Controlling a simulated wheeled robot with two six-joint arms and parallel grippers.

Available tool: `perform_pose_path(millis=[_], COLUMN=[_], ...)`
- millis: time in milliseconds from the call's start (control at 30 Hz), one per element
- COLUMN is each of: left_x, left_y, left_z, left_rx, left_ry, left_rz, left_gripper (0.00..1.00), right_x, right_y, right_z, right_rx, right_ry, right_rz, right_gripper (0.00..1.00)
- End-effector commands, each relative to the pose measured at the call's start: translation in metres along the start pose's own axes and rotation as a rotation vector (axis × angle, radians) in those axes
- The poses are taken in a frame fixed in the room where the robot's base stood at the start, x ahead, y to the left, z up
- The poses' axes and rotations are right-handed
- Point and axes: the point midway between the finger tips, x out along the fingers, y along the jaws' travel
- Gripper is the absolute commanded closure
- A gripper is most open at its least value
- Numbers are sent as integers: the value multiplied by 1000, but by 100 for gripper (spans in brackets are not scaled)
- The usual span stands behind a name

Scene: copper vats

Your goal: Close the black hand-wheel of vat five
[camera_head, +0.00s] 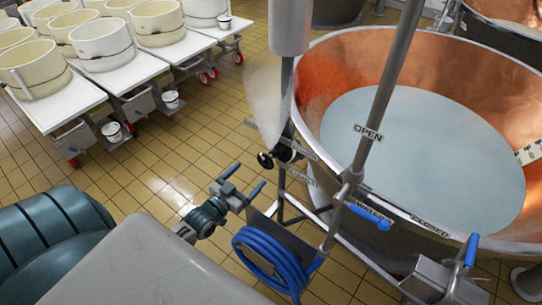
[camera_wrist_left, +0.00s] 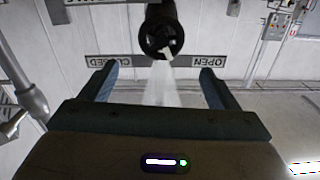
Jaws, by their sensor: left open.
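A black hand-wheel (camera_head: 265,160) sits on pipework beside the large copper vat (camera_head: 334,60). In the left wrist view, a round black fitting (camera_wrist_left: 160,35) is ahead, between CLOSED on the left and OPEN on the right. A pale plume like steam shows there too. My left gripper (camera_head: 245,179) is open and empty, just below and left of the wheel, its blue fingers pointing toward it. In the wrist view, the fingers (camera_wrist_left: 158,78) are spread below the fitting, apart from it. My right gripper is out of view.
A coiled blue hose (camera_head: 272,259) hangs just below and right of my left gripper. A slanted pipe (camera_head: 388,92) and a blue-handled valve (camera_head: 370,217) stand at the vat's near side. White tables with tubs (camera_head: 104,46) are at upper left; tiled floor lies between.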

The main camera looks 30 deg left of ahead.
Motion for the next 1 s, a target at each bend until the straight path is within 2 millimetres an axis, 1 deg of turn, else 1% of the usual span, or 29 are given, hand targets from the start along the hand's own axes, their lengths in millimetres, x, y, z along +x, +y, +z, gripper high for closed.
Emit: perform_pose_path(millis=[233, 300, 400, 600, 700, 833, 1000], left_x=[48, 61, 76, 89, 93, 97, 98], left_y=[0, 1, 0, 0, 0, 0, 0], left_z=[3, 7, 8, 7, 6, 4, 2], left_rx=[0, 1, 1, -1, 1, -1, 0], left_ry=[3, 3, 1, 0, -1, -2, -3], left_rz=[-4, -1, -3, -5, -4, -3, -2], left_gripper=[18, 18, 18, 18, 18, 18, 18], right_x=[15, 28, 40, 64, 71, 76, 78], right_y=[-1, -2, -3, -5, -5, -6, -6], right_z=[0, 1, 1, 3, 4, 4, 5], right_rx=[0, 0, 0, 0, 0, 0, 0], right_ry=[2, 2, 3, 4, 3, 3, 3], right_rz=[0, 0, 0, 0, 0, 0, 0], right_gripper=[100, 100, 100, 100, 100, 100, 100])
